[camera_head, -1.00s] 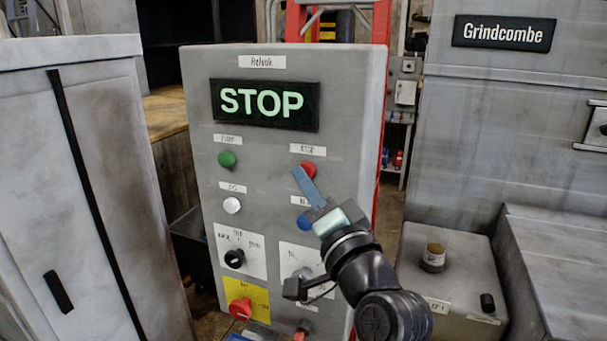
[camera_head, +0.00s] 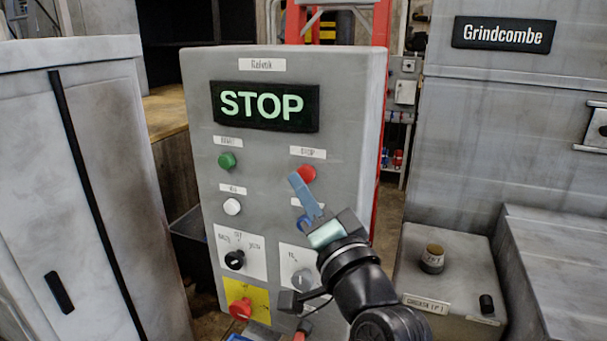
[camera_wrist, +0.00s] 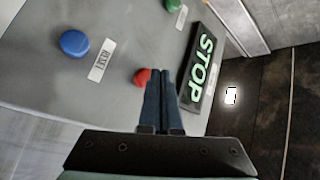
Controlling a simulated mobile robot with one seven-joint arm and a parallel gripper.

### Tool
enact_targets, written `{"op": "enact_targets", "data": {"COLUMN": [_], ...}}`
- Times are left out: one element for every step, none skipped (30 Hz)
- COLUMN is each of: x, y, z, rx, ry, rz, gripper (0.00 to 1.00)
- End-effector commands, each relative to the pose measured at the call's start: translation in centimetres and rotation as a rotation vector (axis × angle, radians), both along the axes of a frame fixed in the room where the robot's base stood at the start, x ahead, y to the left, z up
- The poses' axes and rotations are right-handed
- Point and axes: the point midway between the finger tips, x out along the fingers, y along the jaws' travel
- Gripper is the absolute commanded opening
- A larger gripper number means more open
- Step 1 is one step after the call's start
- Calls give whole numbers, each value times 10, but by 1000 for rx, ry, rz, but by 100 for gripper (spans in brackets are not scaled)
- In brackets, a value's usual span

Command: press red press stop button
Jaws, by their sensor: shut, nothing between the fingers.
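The red stop button (camera_head: 306,174) sits on the right side of the grey control panel (camera_head: 345,110), under a small STOP label (camera_head: 308,152). In the wrist view the red button (camera_wrist: 142,77) shows just beside and beyond my fingertips, partly covered by them. My gripper (camera_head: 294,177) is shut and empty, its blue fingers pointing at the panel just left of and below the button. In the wrist view its fingertips (camera_wrist: 162,72) lie close to the button's edge; I cannot tell whether they touch it.
A green button (camera_head: 227,160) and a white button (camera_head: 232,206) are on the panel's left. A lit STOP display (camera_head: 264,105) is above. A blue button (camera_wrist: 75,43) is near the red one. A red emergency knob (camera_head: 240,308) on yellow is lower down. A grey cabinet (camera_head: 90,190) stands left.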

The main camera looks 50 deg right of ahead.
Motion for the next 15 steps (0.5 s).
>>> {"op": "enact_targets", "data": {"x": [0,0,0,0,0,-1,-2,-2,-4,-5,-6,-8,-9,-10,-12], "y": [0,0,0,0,1,3,5,8,12,15,18,21,24,27,31], "z": [0,0,0,0,0,0,0,1,1,1,1,1,1,1,1], "rx": [0,0,0,0,0,0,0,0,0,1,1,1,1,0,1], "ry": [0,0,0,1,1,1,1,1,1,1,1,1,1,1,1], "rz": [0,0,0,1,1,1,2,2,2,3,3,3,2,2,3], "gripper": [0,0,0,0,0,0,0,0,0,0,0,0,0,0,0]}}
